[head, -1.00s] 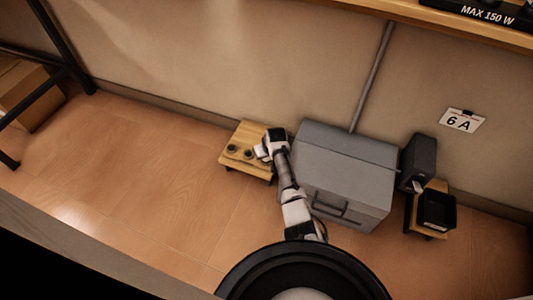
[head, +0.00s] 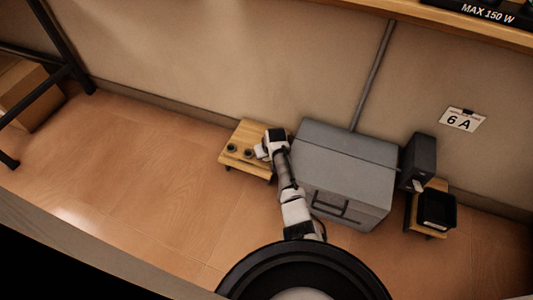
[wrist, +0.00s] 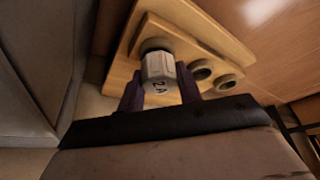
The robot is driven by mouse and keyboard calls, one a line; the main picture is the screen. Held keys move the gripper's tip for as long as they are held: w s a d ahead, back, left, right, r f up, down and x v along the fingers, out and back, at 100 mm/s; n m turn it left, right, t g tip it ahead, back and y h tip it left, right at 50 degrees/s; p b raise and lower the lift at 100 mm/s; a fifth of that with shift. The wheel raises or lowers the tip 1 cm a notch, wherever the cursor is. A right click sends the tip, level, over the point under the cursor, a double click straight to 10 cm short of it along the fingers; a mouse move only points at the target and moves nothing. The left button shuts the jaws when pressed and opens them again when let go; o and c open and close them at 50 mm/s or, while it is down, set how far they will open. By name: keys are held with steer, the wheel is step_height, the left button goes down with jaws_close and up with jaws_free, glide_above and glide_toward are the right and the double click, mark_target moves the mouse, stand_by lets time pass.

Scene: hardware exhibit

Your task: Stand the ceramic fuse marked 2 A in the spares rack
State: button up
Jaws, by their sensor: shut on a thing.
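The ceramic fuse (wrist: 160,70) is a pale, faceted piece marked 2 A in the wrist view. My gripper (wrist: 159,88) is shut on it, with one dark finger on each side. The fuse's far end is at a dark round socket in the spares rack (wrist: 215,35), a wooden block; I cannot tell how deep it sits. Two other sockets in the rack look empty. In the head view the rack (head: 243,134) stands on the floor near the wall, and my gripper (head: 263,152) is over its right end. The fuse is hidden there.
A large grey metal case (head: 345,165) stands close to the right of the rack and my arm. Further right are a dark upright box (head: 418,160) and a black bin (head: 437,209) on a small wooden stand. The floor left of the rack is clear.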

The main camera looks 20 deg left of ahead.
steer(key=shift+s+a+f+b, duration=0.15)
steer(key=shift+f+b, duration=0.25)
steer(key=shift+f, duration=0.2)
stand_by(0.4)
steer(key=o, duration=1.5)
steer(key=shift+r, duration=0.1)
step_height(320, 180, up, 7)
steer(key=p, duration=0.7)
steer(key=shift+r, duration=0.1)
